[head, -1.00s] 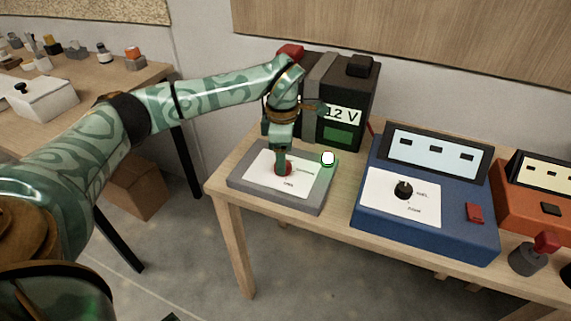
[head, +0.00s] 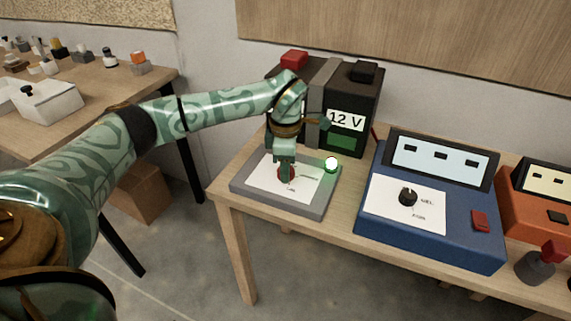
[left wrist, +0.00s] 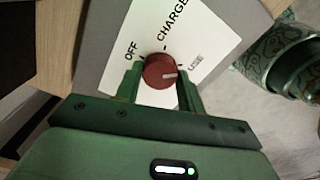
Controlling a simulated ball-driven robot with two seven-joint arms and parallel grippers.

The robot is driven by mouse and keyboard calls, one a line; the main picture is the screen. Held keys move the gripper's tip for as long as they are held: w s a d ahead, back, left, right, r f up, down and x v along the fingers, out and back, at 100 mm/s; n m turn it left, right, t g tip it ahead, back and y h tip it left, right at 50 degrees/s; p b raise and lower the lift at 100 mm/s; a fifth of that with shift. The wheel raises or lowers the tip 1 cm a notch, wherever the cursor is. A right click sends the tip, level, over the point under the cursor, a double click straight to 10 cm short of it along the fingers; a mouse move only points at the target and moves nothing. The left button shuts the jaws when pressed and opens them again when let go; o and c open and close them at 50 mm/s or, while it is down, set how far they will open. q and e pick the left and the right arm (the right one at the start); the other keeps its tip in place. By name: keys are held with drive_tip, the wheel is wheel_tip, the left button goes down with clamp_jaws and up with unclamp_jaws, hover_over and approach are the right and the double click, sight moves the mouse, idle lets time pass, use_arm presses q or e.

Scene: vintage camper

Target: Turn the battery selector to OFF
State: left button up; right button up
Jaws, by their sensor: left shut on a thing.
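The battery selector is a round red knob (left wrist: 160,71) on a white label plate (left wrist: 188,32) marked OFF, CHARGE and USE. In the left wrist view its white pointer line points right, toward the USE side, away from OFF at the left. The plate lies on a grey panel (head: 322,206) on the bench in the head view. My left gripper (head: 285,167) reaches down over the panel, its fingers on either side of the knob and shut on it. The gripper partly hides the knob in the head view. My right gripper is not in view.
A black 12 V battery box (head: 348,85) stands right behind my left gripper. A lit lamp (head: 331,163) sits at the panel's right corner. A blue device (head: 410,240) with a black knob stands to the right, with an orange device (head: 535,218) beyond it.

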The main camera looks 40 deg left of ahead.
use_arm(q)
drive_tip(key=shift+r+n+p, duration=0.25)
drive_tip(key=shift+n+p, duration=0.15)
drive_tip(key=shift+p, duration=0.2)
drive_tip(key=n+p, duration=0.6)
drive_tip(key=shift+r, duration=0.1)
drive_tip(key=n+p, duration=0.5)
drive_tip(key=n, duration=0.1)
drive_tip(key=n+p, duration=0.2)
drive_tip(key=n, duration=0.2)
drive_tip(key=n+p, duration=0.2)
drive_tip(key=n, duration=0.1)
drive_tip(key=shift+n, duration=0.3)
drive_tip(key=n+p, duration=0.2)
drive_tip(key=n, duration=0.1)
drive_tip(key=shift+n, duration=0.3)
drive_tip(key=shift+w+f+n+p, duration=0.15)
drive_tip(key=shift+n+p, duration=0.2)
drive_tip(key=shift+n, duration=0.55)
drive_tip(key=shift+s+f+n+p, duration=0.1)
drive_tip(key=shift+n+p, duration=0.25)
drive_tip(key=shift+n, duration=0.55)
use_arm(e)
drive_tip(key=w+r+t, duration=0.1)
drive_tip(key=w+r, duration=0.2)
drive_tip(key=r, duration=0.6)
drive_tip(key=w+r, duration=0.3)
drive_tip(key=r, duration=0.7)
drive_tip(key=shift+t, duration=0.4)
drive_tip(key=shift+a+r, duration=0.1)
